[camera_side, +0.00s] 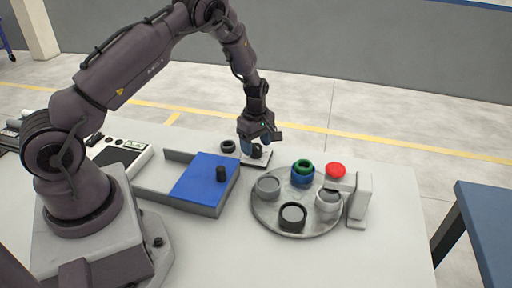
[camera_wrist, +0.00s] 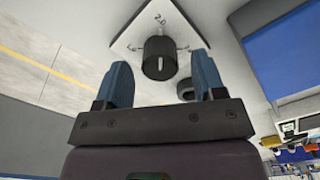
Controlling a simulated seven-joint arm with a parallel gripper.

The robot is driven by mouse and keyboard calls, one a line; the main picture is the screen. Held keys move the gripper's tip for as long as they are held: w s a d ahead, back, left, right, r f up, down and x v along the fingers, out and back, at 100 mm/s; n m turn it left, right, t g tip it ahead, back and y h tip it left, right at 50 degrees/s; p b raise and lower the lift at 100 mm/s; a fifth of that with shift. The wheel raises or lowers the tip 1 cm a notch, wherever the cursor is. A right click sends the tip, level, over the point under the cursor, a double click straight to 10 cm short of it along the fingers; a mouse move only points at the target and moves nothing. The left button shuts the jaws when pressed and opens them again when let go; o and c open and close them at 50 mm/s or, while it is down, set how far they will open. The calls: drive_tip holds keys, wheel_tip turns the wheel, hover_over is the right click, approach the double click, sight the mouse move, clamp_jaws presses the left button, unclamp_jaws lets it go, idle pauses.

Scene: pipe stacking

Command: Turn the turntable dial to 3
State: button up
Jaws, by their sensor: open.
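The dial is a black knob (camera_wrist: 160,57) on a white plate (camera_wrist: 128,38); in the wrist view a "2" shows on the plate above it and marks to each side are too small to read surely. In the side view the plate (camera_side: 262,160) lies behind the blue-lidded box, with the knob (camera_side: 257,151) partly hidden by my gripper. My gripper (camera_wrist: 160,85) is open, its two blue fingers apart and empty, with the knob just beyond and between them. It also shows above the plate in the side view (camera_side: 257,143). The grey turntable (camera_side: 263,213) stands to the right.
The turntable carries several round cups and a blue and green pipe stack (camera_side: 303,173). A red button (camera_side: 336,170) tops a grey post at its right. A box with a blue lid (camera_side: 205,178) stands left of the turntable. A black ring (camera_side: 228,147) lies beside the plate.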

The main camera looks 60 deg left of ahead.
drive_tip(key=shift+f, duration=0.85)
drive_tip(key=c, duration=0.9)
